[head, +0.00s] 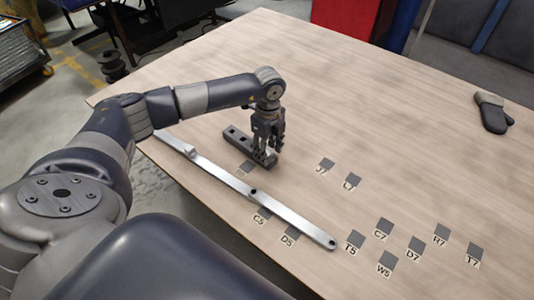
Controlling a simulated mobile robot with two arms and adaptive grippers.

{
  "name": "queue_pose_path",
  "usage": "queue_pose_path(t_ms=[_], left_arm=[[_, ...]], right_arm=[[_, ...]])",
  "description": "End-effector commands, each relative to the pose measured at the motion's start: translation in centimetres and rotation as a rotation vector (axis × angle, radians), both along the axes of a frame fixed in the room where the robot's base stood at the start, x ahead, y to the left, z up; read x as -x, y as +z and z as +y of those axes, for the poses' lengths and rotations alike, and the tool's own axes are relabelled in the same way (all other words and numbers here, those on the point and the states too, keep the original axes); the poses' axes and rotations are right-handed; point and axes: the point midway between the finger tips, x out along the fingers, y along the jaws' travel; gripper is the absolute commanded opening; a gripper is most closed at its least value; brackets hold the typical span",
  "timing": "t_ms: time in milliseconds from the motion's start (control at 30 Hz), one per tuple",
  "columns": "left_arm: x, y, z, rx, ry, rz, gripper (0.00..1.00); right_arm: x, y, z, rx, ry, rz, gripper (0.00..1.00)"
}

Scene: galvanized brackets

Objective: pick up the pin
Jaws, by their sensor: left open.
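My left gripper (268,147) points down over the near right end of a short dark bar (240,138) with square holes. Its fingers are open, with the tips close to the bar. A small pale piece (268,154) shows at the fingertips; it may be the pin, but it is too small and too covered to be sure. A long silver flat bar (225,177) lies diagonally in front, with a dark round spot near its middle, a hole at its right end and a small raised pale part (190,150) near its left end. My right gripper is out of view.
Several dark square markers with labels, such as T5 (355,237) and J7 (326,163), lie on the wooden table (400,130). The table's back middle is clear.

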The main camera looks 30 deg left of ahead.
Motion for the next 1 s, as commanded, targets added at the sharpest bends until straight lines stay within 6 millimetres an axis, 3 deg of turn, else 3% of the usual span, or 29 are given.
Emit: queue_pose_path(t_ms=[267,467,1000], left_arm=[[-0.01,-0.36,-0.02,0.000,-0.001,-0.001,0.45],[0.00,-0.33,-0.01,0.000,-0.001,-0.001,0.00],[-0.03,0.54,0.01,0.000,0.000,-0.001,0.00]], right_arm=[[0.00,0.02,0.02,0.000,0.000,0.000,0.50],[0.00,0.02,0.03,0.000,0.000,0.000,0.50],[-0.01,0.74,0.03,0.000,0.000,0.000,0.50]])
